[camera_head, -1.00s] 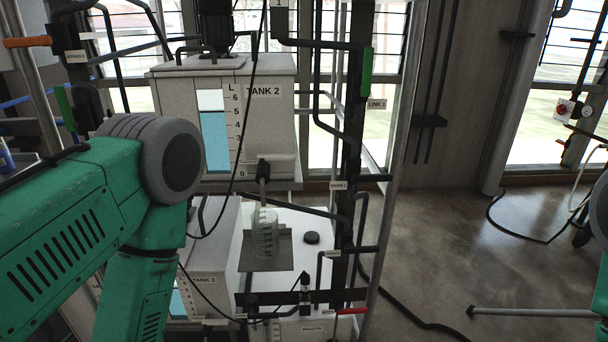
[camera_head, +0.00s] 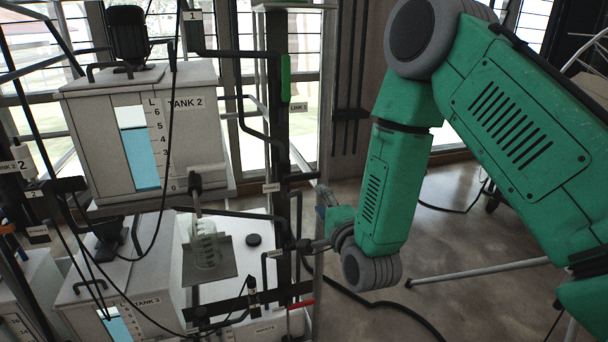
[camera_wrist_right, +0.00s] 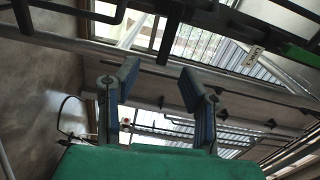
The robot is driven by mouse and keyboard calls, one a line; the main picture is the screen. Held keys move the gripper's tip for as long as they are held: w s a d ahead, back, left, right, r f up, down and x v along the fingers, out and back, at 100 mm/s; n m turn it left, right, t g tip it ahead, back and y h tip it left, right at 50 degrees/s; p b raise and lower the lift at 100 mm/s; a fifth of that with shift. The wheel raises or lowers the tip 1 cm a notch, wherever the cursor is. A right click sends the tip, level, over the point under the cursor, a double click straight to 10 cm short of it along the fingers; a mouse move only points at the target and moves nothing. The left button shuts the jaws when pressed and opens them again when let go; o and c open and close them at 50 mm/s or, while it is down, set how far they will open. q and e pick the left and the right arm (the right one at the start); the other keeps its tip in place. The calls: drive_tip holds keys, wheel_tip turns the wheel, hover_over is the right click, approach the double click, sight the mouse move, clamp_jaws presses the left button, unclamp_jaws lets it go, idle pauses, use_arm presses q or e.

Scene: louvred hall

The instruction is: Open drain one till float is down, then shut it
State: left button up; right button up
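My right gripper (camera_head: 323,203) is open and empty in the head view, just right of the piping beside tank 2 (camera_head: 213,155). In the right wrist view its blue-padded fingers (camera_wrist_right: 158,80) stand apart with nothing between them. A red lever (camera_head: 300,304) sits low on the pipework, and a green lever (camera_head: 286,78) stands upright by the LINK 1 label (camera_head: 299,107). A small label (camera_head: 271,188) near the gripper is too small to read surely. I cannot pick out drain one or the float with certainty. My left gripper is out of view.
A clear graduated jug (camera_head: 205,248) stands on a dark plate under tank 2's spout. Tank 3 (camera_head: 150,284) is at lower left. Dark pipes and an upright post lie close to my right gripper. A hose (camera_head: 385,318) lies on the otherwise fairly open floor.

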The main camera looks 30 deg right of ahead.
sight(312, 178)
drive_tip(key=x, duration=0.5)
drive_tip(key=r+x, duration=0.1)
drive_tip(key=x, duration=0.1)
drive_tip(key=shift+w+a, duration=0.15)
drive_tip(key=shift+w, duration=0.1)
drive_tip(key=shift+w+d+f+m+b, duration=0.15)
drive_tip(key=shift+w+d+b, duration=0.1)
drive_tip(key=shift+w+d, duration=0.3)
drive_tip(key=shift+w+d+f+m+b, duration=0.1)
drive_tip(key=shift+w+d+m+b, duration=0.1)
drive_tip(key=shift+w+d, duration=0.5)
drive_tip(key=shift+d, duration=0.15)
drive_tip(key=shift+a+r, duration=0.1)
drive_tip(key=shift+a, duration=0.4)
drive_tip(key=shift+a+r, duration=0.15)
drive_tip(key=shift+a, duration=0.3)
drive_tip(key=shift+d, duration=0.15)
drive_tip(key=shift+c, duration=0.4)
drive_tip(key=shift+d, duration=0.3)
drive_tip(key=c, duration=0.6)
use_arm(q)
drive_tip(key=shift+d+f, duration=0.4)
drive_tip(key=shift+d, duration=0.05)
use_arm(e)
drive_tip(key=shift+d+f, duration=0.2)
drive_tip(key=shift+f, duration=0.05)
clamp_jaws()
